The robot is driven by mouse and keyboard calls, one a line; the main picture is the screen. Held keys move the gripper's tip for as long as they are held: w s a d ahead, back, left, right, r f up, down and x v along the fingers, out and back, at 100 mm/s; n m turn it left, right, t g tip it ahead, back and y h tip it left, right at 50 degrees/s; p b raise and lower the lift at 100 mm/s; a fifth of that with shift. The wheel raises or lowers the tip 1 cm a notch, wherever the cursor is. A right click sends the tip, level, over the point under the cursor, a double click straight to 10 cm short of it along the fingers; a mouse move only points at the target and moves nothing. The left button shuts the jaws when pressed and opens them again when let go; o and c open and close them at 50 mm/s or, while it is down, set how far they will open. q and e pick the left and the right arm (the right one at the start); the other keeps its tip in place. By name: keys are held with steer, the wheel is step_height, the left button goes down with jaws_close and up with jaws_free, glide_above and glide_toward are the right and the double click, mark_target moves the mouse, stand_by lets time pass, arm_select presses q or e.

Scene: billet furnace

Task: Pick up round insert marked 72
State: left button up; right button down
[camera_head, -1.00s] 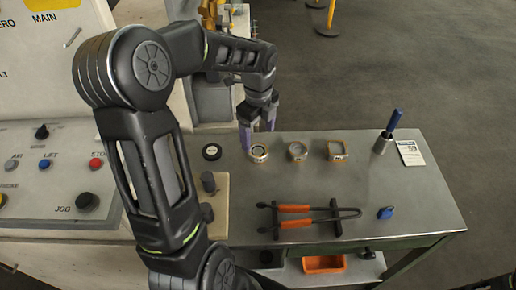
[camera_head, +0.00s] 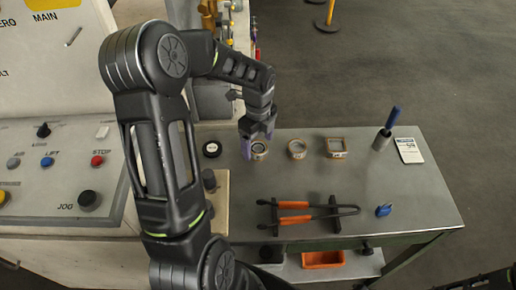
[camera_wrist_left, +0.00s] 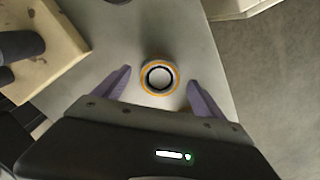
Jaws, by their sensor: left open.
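A round ring-shaped insert (camera_head: 260,154) sits at the left of a row of inserts on the metal table. My left gripper (camera_head: 257,146) is open just above it, fingers pointing down. In the left wrist view the round insert (camera_wrist_left: 160,77), with an orange rim and pale centre, lies between the open fingers of the gripper (camera_wrist_left: 160,84), apart from both. A second round insert (camera_head: 297,149) and a squarish insert (camera_head: 337,147) stand to its right. No number can be read on any insert.
Orange-handled tongs (camera_head: 295,213) and a blue item (camera_head: 384,210) lie in front. A holder with a blue handle (camera_head: 384,140) and a card (camera_head: 409,151) stand right. The control panel (camera_head: 60,195) is at left.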

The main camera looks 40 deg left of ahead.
arm_select(q)
steer(key=shift+f, duration=0.9)
jaws_close()
stand_by(0.6)
steer(key=shift+r, duration=0.1)
